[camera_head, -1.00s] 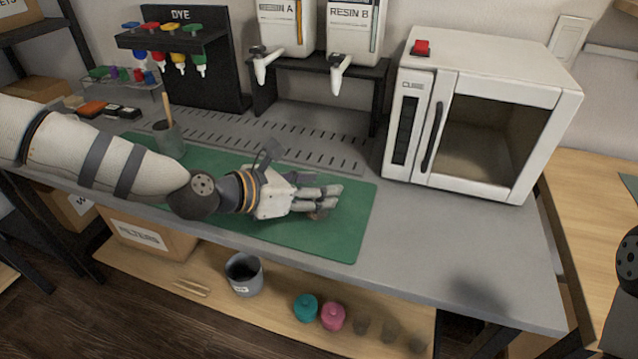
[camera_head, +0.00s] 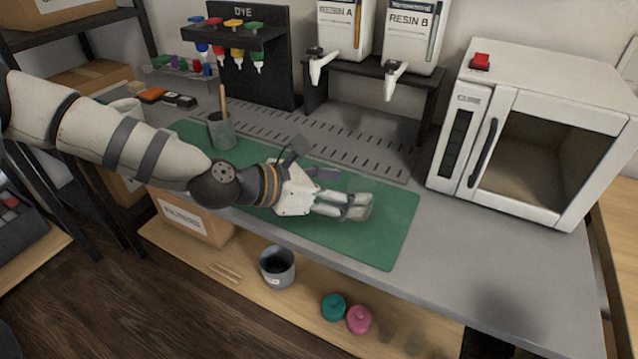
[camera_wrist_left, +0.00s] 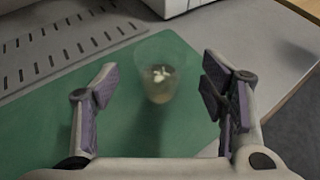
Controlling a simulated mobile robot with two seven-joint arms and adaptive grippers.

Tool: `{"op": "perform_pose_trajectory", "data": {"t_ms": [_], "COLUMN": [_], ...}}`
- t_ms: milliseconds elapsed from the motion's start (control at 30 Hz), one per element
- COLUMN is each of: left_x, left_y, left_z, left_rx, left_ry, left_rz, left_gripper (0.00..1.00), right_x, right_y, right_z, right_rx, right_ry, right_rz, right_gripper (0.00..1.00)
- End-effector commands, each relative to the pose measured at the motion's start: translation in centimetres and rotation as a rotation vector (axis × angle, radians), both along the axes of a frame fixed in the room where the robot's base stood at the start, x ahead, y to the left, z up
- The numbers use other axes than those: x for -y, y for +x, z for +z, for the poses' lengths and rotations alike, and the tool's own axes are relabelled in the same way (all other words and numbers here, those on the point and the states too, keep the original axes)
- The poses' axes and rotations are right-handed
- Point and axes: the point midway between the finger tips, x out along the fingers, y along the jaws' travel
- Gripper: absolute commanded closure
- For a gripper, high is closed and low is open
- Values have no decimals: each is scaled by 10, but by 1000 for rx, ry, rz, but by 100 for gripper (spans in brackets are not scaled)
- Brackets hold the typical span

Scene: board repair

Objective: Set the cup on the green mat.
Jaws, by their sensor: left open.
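The cup (camera_wrist_left: 162,72) is clear, with a little brownish content and a pale shape inside. In the left wrist view it appears upright on the green mat (camera_wrist_left: 40,125). It is faint in the head view, at the fingertips. My left gripper (camera_wrist_left: 158,85) is open, one finger on each side of the cup with a visible gap to each. In the head view the left gripper (camera_head: 358,206) is low over the right part of the green mat (camera_head: 397,225). My right gripper is out of view.
A white oven-like cabinet (camera_head: 458,150) stands right of the mat. Behind are resin dispensers (camera_head: 408,40) and a dye rack (camera_head: 270,75). A grey holder with a stick (camera_head: 221,132) stands on the mat's left end. The bench front right of the mat is clear.

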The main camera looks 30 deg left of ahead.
Motion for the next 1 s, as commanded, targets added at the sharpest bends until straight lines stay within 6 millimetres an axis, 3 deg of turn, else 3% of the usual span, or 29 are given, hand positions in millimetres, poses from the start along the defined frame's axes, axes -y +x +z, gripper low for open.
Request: {"op": "perform_pose_trajectory", "data": {"t_ms": [33, 100, 333, 533, 633, 667, 733, 800, 900, 1000], "left_x": [-8, -18, -37, -36, -18, -9, 8, 15, 4, -21], "left_y": [-8, -22, -51, -57, -77, -90, -134, -187, -272, -336], "left_z": [19, 28, 39, 32, -3, -21, -71, -117, -168, -192], "left_rx": [21, 24, 15, 2, -13, -18, -26, -12, 58, 179], "left_ry": [-5, -3, -1, 13, 166, 248, 478, 703, 983, 1147], "left_rz": [5, 5, 2, -14, -137, -210, -446, -736, -1245, -1727], "left_gripper": [34, 34, 34, 34, 34, 34, 34, 34, 34, 34], "right_x": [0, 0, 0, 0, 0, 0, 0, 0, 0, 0], "right_y": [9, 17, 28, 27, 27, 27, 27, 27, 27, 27], "right_z": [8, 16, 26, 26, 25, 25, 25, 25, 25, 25], "right_rx": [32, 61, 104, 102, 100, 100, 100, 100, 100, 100], "right_ry": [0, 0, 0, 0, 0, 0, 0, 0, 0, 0], "right_rz": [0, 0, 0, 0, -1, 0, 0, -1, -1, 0], "right_gripper": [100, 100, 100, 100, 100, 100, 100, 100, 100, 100]}}
